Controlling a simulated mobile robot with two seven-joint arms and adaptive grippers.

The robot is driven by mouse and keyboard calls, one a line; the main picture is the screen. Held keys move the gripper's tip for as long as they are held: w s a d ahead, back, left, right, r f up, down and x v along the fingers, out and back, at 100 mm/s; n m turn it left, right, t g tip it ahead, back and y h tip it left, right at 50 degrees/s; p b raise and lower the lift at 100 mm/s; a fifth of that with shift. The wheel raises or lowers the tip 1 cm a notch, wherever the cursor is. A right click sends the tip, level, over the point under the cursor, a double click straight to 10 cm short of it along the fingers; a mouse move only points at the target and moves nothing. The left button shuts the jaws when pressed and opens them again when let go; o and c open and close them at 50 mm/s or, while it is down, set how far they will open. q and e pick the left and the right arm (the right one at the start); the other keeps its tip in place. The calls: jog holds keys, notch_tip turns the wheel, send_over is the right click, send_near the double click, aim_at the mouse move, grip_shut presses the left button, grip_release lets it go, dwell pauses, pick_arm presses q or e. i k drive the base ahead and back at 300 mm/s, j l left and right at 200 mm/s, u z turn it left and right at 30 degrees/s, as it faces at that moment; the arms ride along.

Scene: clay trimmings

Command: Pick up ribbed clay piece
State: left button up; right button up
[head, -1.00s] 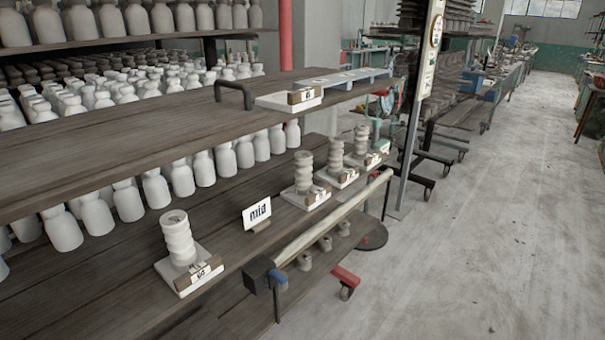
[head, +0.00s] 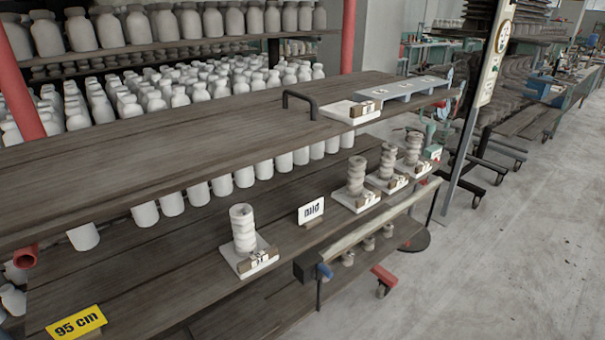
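Several ribbed clay pieces stand upright on small white plates along the front of the middle shelf. The nearest ribbed clay piece (head: 243,229) stands alone on its plate (head: 231,259), with a small brown tag block (head: 259,261) in front of it. Three more stand in a row farther right: one ribbed piece (head: 356,175), another (head: 388,160) and the farthest (head: 413,148). Each has a similar plate and tag. Neither of my grippers shows in the head view.
A "mid" sign (head: 311,210) and yellow "95 cm" sign (head: 76,323) stand below. The concrete floor (head: 530,260) at right is clear.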

aim_at(355, 179)
jog(key=i+l+u, duration=0.15)
jog(key=u, duration=0.15)
jog(key=i+l+u, duration=0.15)
jog(key=l+u, duration=0.15)
jog(key=i+l+u, duration=0.1)
jog(key=l+u, duration=0.2)
jog(key=i+l+u, duration=0.2)
jog(key=l, duration=0.4)
jog(key=l+u, duration=0.2)
jog(key=l, duration=0.35)
jog(key=l+u, duration=0.2)
jog(key=l, duration=2)
